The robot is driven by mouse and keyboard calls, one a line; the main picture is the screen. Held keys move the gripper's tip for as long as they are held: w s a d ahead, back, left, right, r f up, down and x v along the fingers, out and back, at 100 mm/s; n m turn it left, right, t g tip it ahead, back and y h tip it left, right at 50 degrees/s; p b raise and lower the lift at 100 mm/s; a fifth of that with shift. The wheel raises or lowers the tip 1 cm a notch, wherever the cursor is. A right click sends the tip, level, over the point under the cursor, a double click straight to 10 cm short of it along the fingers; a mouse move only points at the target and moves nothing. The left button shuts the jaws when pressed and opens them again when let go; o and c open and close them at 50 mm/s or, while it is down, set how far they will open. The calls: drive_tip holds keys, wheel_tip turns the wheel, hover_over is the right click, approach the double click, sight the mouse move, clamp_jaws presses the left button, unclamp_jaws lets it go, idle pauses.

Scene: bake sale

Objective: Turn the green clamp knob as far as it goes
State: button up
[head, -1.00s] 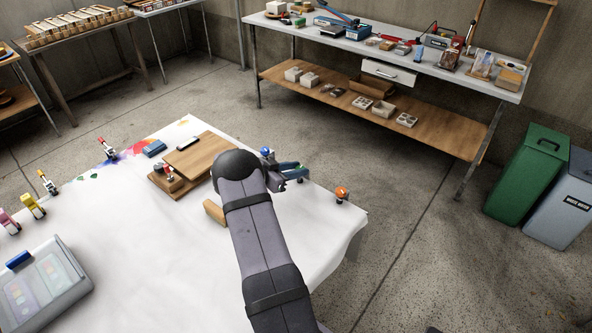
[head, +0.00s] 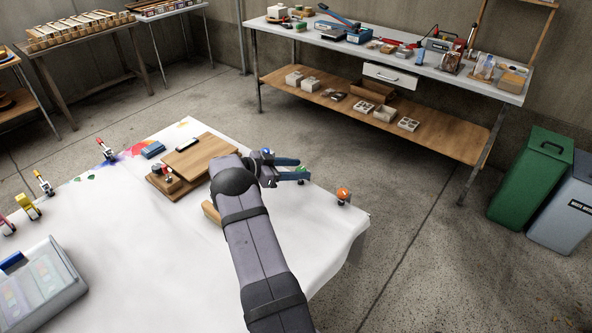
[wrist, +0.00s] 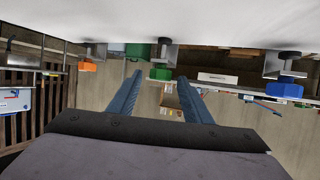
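In the head view, the green clamp (head: 303,180) shows only in part at the table's far edge, beside my fingers. My gripper (wrist: 160,77) is open and empty, its two blue fingers spread. In the wrist view the knob appears between the fingertips, touching neither; how far beyond the tips it lies is unclear. My gripper also shows in the head view (head: 297,168).
An orange-knobbed clamp (head: 344,194) and a blue-knobbed clamp (wrist: 286,90) flank the green one along the edge. The white-covered table (head: 140,250) holds a wooden board (head: 200,157) and a clear bin (head: 45,290). Open floor lies beyond the edge.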

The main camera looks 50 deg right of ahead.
drive_tip(key=shift+f, duration=0.1)
drive_tip(key=shift+b+v, duration=0.55)
drive_tip(key=shift+v, duration=3.15)
